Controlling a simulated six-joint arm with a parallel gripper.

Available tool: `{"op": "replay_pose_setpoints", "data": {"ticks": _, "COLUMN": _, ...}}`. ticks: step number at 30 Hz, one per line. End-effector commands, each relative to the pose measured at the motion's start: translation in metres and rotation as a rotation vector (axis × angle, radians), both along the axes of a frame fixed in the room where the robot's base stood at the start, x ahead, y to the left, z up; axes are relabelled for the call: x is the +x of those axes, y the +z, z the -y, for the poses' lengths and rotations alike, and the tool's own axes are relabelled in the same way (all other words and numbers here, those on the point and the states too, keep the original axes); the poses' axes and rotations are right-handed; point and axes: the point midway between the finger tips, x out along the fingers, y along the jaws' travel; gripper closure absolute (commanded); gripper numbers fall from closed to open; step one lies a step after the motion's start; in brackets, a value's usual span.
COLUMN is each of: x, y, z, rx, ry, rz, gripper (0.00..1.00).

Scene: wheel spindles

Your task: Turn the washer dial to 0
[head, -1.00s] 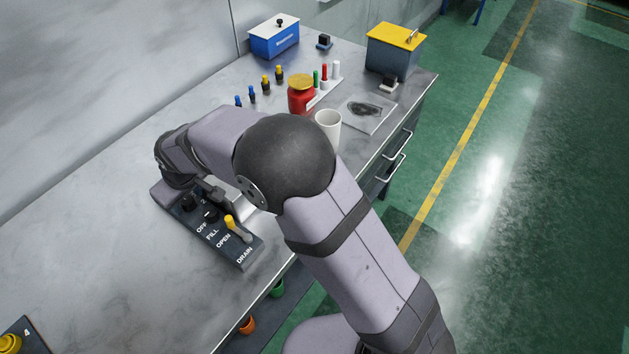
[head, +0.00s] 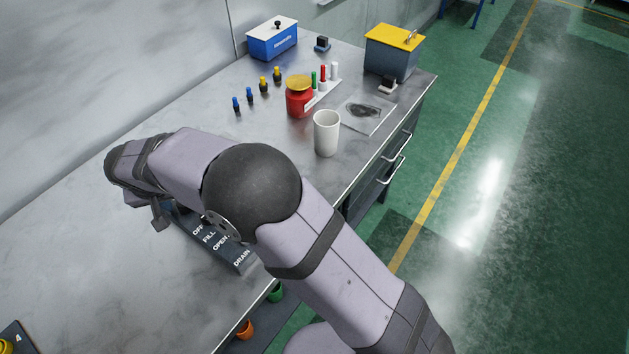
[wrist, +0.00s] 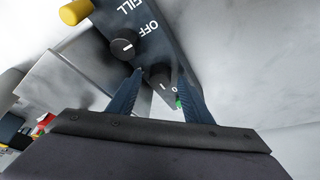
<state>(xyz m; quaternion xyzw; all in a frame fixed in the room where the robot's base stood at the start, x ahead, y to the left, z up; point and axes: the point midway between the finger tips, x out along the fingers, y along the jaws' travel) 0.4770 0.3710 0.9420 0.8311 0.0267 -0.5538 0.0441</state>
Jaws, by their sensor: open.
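The dark control panel (head: 243,260) lies on the bench, lettered OFF, FILL, OPEN and DRAIN; my arm covers much of it in the head view. In the wrist view, a black dial (wrist: 159,76) with a white pointer line sits at the panel's end beside a "0" and a green mark (wrist: 179,103). My gripper (wrist: 164,84) is open, its two blue-grey fingers on either side of this dial. I cannot tell if they touch it. A second black knob (wrist: 122,47) with a white line sits beside OFF. A yellow lever handle (wrist: 76,12) is beyond.
A white mug (head: 327,134), a red jar (head: 299,101) and several coloured pegs stand farther back on the bench. A blue box (head: 273,42) and a yellow-lidded box (head: 392,55) are at the far end.

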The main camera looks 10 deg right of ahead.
Motion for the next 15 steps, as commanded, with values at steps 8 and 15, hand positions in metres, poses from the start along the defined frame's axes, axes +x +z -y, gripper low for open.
{"op": "replay_pose_setpoints", "data": {"ticks": 8, "x": -0.005, "y": 0.012, "z": -0.003, "rx": 0.004, "ry": -0.169, "rz": 0.003, "gripper": 0.54}}
{"op": "replay_pose_setpoints", "data": {"ticks": 15, "x": -0.020, "y": 0.049, "z": -0.006, "rx": 0.005, "ry": -0.167, "rz": 0.003, "gripper": 0.54}}
